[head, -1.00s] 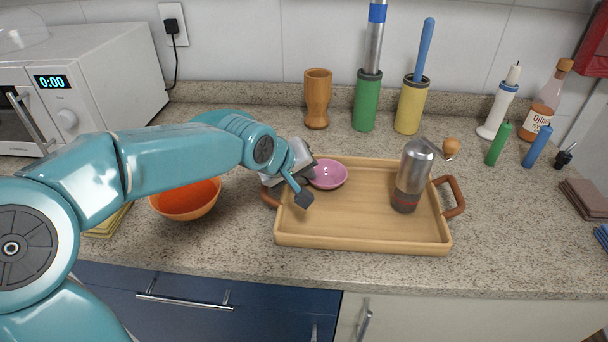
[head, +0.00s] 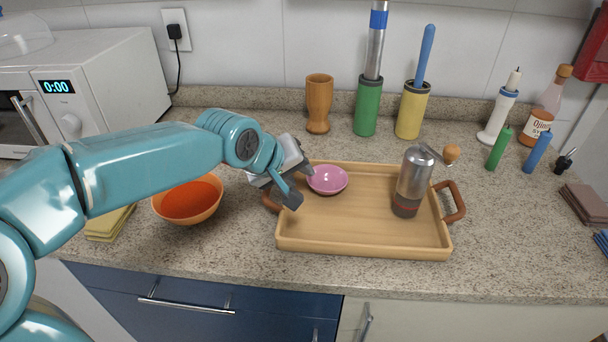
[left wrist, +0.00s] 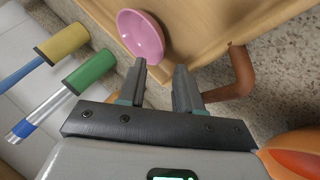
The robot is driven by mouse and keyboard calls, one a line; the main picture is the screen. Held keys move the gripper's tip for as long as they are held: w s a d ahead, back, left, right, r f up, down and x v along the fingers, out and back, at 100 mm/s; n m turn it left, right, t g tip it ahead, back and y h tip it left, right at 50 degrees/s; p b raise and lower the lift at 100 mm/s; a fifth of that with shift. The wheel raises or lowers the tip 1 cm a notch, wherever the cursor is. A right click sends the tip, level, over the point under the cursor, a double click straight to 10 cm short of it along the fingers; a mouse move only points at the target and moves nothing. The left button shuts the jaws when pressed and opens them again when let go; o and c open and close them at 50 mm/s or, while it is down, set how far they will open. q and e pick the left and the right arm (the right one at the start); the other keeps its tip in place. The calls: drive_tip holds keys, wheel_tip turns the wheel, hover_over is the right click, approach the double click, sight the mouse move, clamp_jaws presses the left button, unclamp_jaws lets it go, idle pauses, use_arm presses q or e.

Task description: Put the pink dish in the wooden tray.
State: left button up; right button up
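The pink dish (head: 327,179) sits upright inside the wooden tray (head: 350,240), in its back left corner. It also shows in the left wrist view (left wrist: 141,36), just beyond the fingertips. My left gripper (head: 299,186) is at the tray's left end, beside the dish and apart from it. Its two fingers stand apart with nothing between them, as the left wrist view (left wrist: 161,82) shows. My right gripper is not in view.
A metal grinder (head: 412,180) with a crank stands in the tray's right part. An orange bowl (head: 188,200) is left of the tray, under my left arm. A wooden cup (head: 318,103), green holder (head: 366,107) and yellow holder (head: 411,112) stand behind. The tray's middle is clear.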

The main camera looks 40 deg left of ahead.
use_arm(q)
drive_tip(key=v, duration=0.7)
drive_tip(key=shift+s+p, duration=0.15)
drive_tip(key=shift+p, duration=0.25)
drive_tip(key=shift+r, duration=0.2)
